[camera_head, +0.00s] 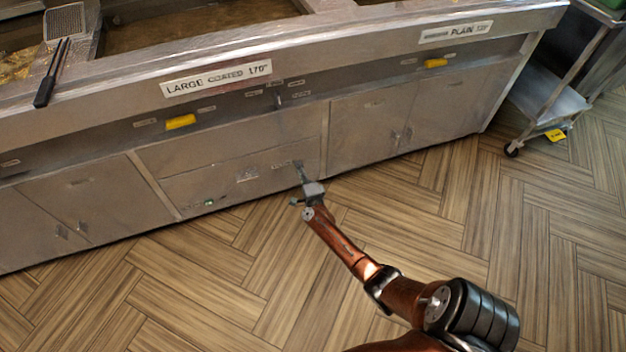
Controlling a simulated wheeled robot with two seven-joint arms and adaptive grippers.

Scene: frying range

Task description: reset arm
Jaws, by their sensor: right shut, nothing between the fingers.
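My right arm comes in from the lower right and reaches toward the front of the steel frying range (235,147). My right gripper (298,164) is at the end of that arm, small in the picture, in front of the lower cabinet panels. It is shut and empty. From this view I cannot tell how far it is from the panel. My left gripper and left arm are not in view.
Dark-handled tongs (52,73) and a wire basket (65,21) lie on the range top at upper left. A wheeled steel cart (548,98) stands at upper right. The wood-patterned floor (190,290) in front of the range is clear.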

